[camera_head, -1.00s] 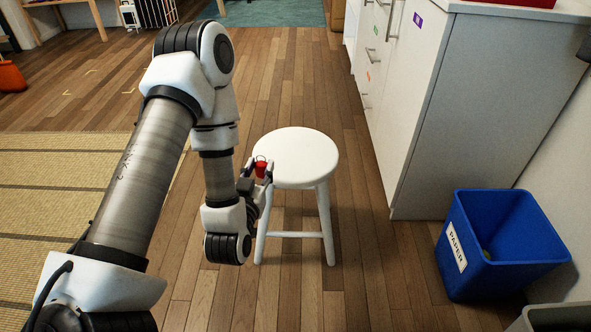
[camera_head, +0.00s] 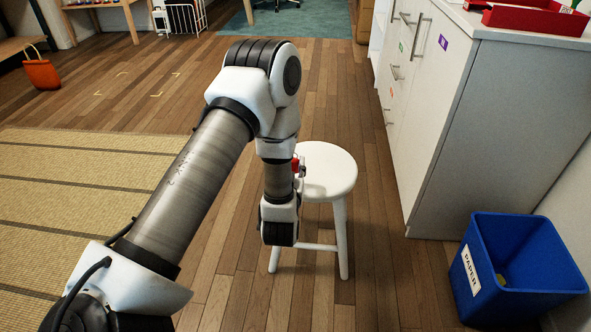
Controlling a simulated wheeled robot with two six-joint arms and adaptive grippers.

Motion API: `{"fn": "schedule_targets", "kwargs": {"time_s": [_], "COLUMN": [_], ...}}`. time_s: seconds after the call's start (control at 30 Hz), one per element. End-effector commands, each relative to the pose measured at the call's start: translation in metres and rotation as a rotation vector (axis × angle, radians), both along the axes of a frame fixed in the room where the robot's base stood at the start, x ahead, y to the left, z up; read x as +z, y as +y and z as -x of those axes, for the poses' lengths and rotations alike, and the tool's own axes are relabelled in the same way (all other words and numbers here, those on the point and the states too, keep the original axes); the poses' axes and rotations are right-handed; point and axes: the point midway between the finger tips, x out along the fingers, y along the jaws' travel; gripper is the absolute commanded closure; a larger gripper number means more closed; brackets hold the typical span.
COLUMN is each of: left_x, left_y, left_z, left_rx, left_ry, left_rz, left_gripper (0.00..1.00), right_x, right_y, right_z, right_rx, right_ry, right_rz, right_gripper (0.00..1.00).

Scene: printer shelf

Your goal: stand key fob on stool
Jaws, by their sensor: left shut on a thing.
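The white round stool (camera_head: 330,172) stands on the wooden floor in the middle of the head view, its left part hidden behind my left arm. My left gripper (camera_head: 299,168) is at the left part of the stool's seat, mostly hidden by my own wrist. It is shut on the small red key fob (camera_head: 295,163), of which only a little shows. I cannot tell whether the fob touches the seat. My right gripper is not in view.
A white cabinet (camera_head: 490,120) with a red tray (camera_head: 535,17) on top stands to the right. A blue paper bin (camera_head: 520,265) is at the lower right. Tatami mats (camera_head: 70,210) lie at the left. An orange bag (camera_head: 42,72) is at the far left.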

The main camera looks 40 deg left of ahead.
Motion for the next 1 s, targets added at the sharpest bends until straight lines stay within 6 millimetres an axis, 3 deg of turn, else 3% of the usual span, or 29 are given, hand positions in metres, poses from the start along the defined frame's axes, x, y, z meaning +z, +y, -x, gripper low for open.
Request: {"fn": "schedule_targets", "kwargs": {"time_s": [0.1, 0.3, 0.43, 0.8, 0.83, 0.87, 1.0], "left_x": [-0.005, -0.009, -0.041, -0.043, -0.042, -0.042, -0.042], "left_y": [0.016, 0.029, 0.027, 0.027, 0.027, 0.027, 0.027], "left_z": [-0.021, -0.041, -0.039, -0.038, -0.038, -0.038, -0.038], "left_rx": [0.002, 0.001, -0.001, 0.0, 0.0, 0.0, 0.0], "left_ry": [-0.004, -0.002, 0.003, 0.002, 0.002, 0.002, 0.002], "left_rz": [0.001, -0.001, -0.001, 0.0, 0.0, 0.0, 0.0], "left_gripper": [0.94, 0.94, 0.94, 0.94, 0.55, 0.45, 0.41], "right_x": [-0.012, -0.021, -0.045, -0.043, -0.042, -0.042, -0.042], "right_y": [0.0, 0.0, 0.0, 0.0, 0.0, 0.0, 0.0], "right_z": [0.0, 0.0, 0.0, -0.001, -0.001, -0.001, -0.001], "right_rx": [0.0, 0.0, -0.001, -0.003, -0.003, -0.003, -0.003], "right_ry": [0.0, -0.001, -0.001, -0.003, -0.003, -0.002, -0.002], "right_rz": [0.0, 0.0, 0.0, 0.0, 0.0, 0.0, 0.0], "right_gripper": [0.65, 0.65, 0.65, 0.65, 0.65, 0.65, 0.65]}}
